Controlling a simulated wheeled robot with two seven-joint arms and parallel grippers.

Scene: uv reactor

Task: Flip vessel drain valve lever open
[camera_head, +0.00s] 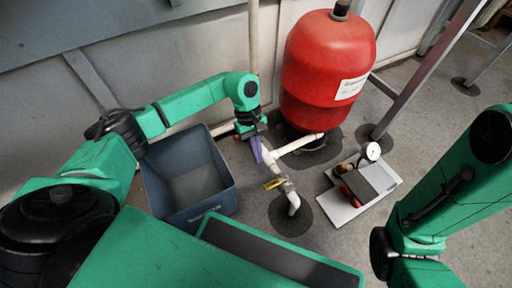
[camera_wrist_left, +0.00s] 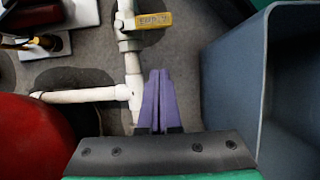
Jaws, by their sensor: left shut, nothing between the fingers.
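The yellow drain valve lever (camera_head: 274,183) sits on a white pipe (camera_head: 291,199) low above the floor. In the left wrist view the lever (camera_wrist_left: 154,19) points right, across the pipe's line. The red vessel (camera_head: 327,70) stands behind, and a white pipe branch (camera_head: 298,145) runs from its base to the valve pipe. My left gripper (camera_head: 257,151) has purple fingers that are shut and empty. In the left wrist view its fingertips (camera_wrist_left: 158,72) point toward the lever, beside the pipe, with a gap between them and the lever. My right gripper is not in view.
An open blue-grey bin (camera_head: 190,219) stands left of the pipe, close to my left gripper. A white board (camera_head: 346,211) with a gauge (camera_head: 371,151) and red parts lies to the right. A wall (camera_head: 205,60) and a metal post (camera_head: 425,75) stand behind.

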